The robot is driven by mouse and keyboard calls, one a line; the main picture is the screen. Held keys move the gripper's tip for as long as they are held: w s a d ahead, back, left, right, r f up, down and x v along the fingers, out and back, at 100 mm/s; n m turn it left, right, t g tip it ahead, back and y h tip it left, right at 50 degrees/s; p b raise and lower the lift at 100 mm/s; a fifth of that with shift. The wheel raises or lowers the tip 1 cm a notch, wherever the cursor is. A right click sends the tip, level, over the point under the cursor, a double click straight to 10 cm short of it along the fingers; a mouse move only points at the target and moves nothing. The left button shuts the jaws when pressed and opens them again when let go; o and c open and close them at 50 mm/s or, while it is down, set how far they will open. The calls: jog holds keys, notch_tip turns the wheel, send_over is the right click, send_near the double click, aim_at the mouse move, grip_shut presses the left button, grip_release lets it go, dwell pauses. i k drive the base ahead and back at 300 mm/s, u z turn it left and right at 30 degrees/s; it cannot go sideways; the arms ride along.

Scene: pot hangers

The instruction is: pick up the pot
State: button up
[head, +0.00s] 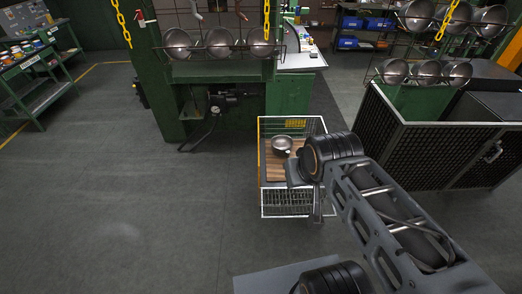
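A small silver metal pot (282,144) sits on a brown wooden board inside a white wire basket (291,120), near its back left part. Other round metal pots (221,42) hang on a rack further back, above the green frame. My arm reaches in from the lower right, and its wrist covers the right side of the basket. My gripper (317,215) seems to point down at the basket's front right, apart from the small pot. Its fingers are too small and dark to show whether they are open or shut.
A green machine frame (160,90) stands behind the basket, with yellow chains (122,24) hanging above. A black mesh cabinet (430,135) stands to the right. A green shelf cart (35,75) is at the far left. The grey floor to the left is clear.

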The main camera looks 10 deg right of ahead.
aim_at(282, 145)
jog(key=u, duration=1.55)
jog(key=i, duration=4.2)
jog(key=z, duration=4.1)
jog(key=i, duration=1)
jog(key=z, duration=0.05)
